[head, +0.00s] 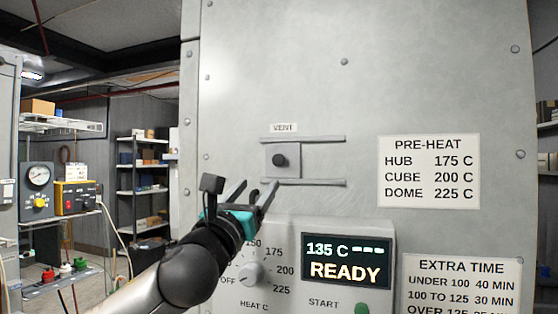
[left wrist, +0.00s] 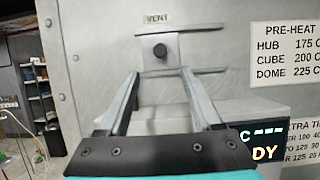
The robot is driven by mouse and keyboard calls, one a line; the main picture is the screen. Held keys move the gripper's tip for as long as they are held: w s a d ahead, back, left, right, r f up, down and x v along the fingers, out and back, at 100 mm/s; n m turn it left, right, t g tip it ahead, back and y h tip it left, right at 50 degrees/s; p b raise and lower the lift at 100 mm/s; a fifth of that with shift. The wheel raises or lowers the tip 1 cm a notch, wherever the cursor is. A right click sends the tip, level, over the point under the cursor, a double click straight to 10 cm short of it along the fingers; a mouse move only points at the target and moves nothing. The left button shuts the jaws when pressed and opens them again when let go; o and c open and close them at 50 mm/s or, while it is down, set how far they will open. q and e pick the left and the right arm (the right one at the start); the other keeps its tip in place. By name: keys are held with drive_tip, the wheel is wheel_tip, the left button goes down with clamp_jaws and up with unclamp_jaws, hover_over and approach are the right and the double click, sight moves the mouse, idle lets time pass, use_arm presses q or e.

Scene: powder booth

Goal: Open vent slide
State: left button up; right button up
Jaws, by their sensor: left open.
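The vent slide (head: 291,151) is a grey plate with a round black knob (head: 280,160), held between two horizontal rails under a VENT label (head: 284,128). The plate sits at the left part of the rails, with a bare stretch of panel to its right. My left gripper (head: 254,191) is open and empty, below and left of the knob. In the left wrist view the knob (left wrist: 160,50) shows ahead, between and beyond the two fingertips, and the fingers appear apart from it. My right gripper is not in view.
A control box (head: 320,232) with a heat dial (head: 251,273) and a display reading 135 C and READY juts out below the slide. A PRE-HEAT sign (head: 429,171) is on the panel at right. Shelves (head: 140,165) stand at left behind my arm.

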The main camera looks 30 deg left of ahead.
sight(278, 160)
use_arm(q)
drive_tip(key=p+x, duration=0.4)
drive_tip(key=x, duration=0.9)
drive_tip(key=shift+w+p, duration=0.3)
drive_tip(key=shift+p, duration=0.1)
drive_tip(key=shift+a, duration=0.1)
clamp_jaws()
idle(0.9)
